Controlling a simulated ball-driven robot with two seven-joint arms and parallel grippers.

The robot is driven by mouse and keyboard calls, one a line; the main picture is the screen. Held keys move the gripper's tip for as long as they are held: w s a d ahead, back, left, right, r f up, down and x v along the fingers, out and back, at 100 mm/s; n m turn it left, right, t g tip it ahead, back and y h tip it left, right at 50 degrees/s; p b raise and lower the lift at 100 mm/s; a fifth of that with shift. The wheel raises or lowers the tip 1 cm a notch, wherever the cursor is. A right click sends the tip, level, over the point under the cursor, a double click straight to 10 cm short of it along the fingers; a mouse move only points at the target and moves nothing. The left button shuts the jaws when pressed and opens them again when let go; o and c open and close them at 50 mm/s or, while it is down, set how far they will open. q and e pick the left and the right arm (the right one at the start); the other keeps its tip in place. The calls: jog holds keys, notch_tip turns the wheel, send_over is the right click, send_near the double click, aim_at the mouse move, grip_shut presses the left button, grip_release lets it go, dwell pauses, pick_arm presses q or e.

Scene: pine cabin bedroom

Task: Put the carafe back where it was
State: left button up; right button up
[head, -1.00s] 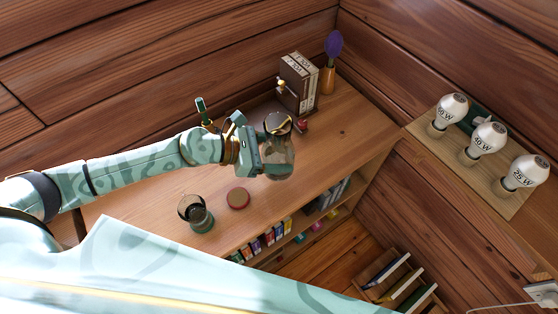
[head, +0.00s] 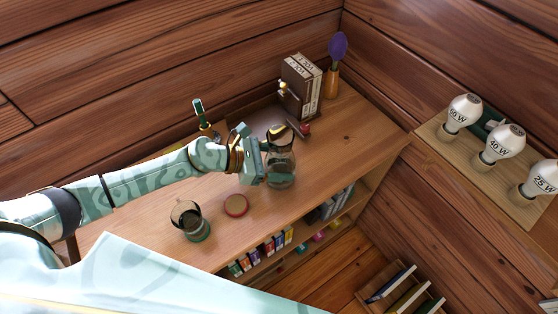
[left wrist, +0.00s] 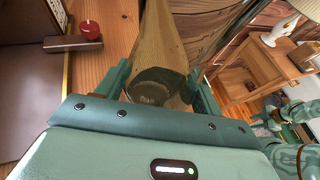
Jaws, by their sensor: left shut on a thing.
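The clear glass carafe (head: 281,172) has a dark top and is over the wooden desktop (head: 345,135). My left gripper (head: 262,166) is shut on its side. In the left wrist view the carafe (left wrist: 158,88) stands between the two green fingers of my left gripper (left wrist: 155,85). I cannot tell whether its base touches the desktop. A round red coaster (head: 236,205) lies bare on the desktop, to the left of and nearer than the carafe. My right gripper does not show.
A glass vessel with a dark inside (head: 188,218) stands left of the coaster. Behind the carafe are a small red object (head: 304,129), a box-like book stand (head: 300,87) and an orange vase (head: 332,84). The desktop right of the carafe is clear. Bulbs (head: 498,145) stand on a side shelf.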

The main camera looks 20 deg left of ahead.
pick_arm(q)
jog(key=o, duration=1.5)
jog(key=shift+f, duration=0.1)
jog(key=shift+s+a+r, duration=0.1)
jog(key=shift+a+r, duration=0.1)
jog(key=shift+r, duration=0.05)
jog(key=shift+v, duration=5.8)
